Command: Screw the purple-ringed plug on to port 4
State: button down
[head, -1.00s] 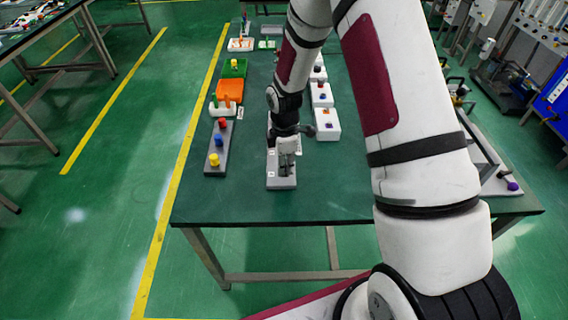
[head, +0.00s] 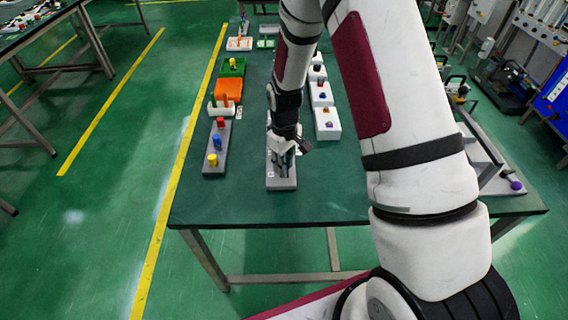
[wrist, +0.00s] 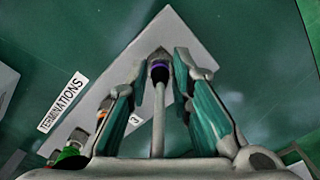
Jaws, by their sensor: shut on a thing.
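The purple-ringed plug (wrist: 160,73) shows in the wrist view as a dark tip with a purple band, between my fingertips. My gripper (wrist: 159,82) is shut on it. A pale grey rod-like shape (wrist: 158,125) runs between the fingers below the plug. The grey port board (wrist: 190,40) lies beneath, with a printed 3 (wrist: 135,120) beside the left finger. In the head view my gripper (head: 281,156) is low over the near part of the board (head: 281,184). Port 4 and any contact between it and the plug cannot be made out.
A "TERMINATIONS" label (wrist: 62,102) lies left of the board in the wrist view. In the head view a grey block with red, blue and yellow plugs (head: 213,160) stands left, and white boxes (head: 327,123) stand right. The table's near end is clear.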

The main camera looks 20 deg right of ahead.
jog(key=m, duration=0.6)
jog(key=shift+m, duration=0.3)
jog(key=m, duration=0.6)
jog(key=shift+b, duration=0.35)
jog(key=shift+m, duration=0.3)
jog(key=c, duration=1.4)
grip_release()
jog(key=shift+r, duration=0.1)
notch_tip(320, 180, up, 12)
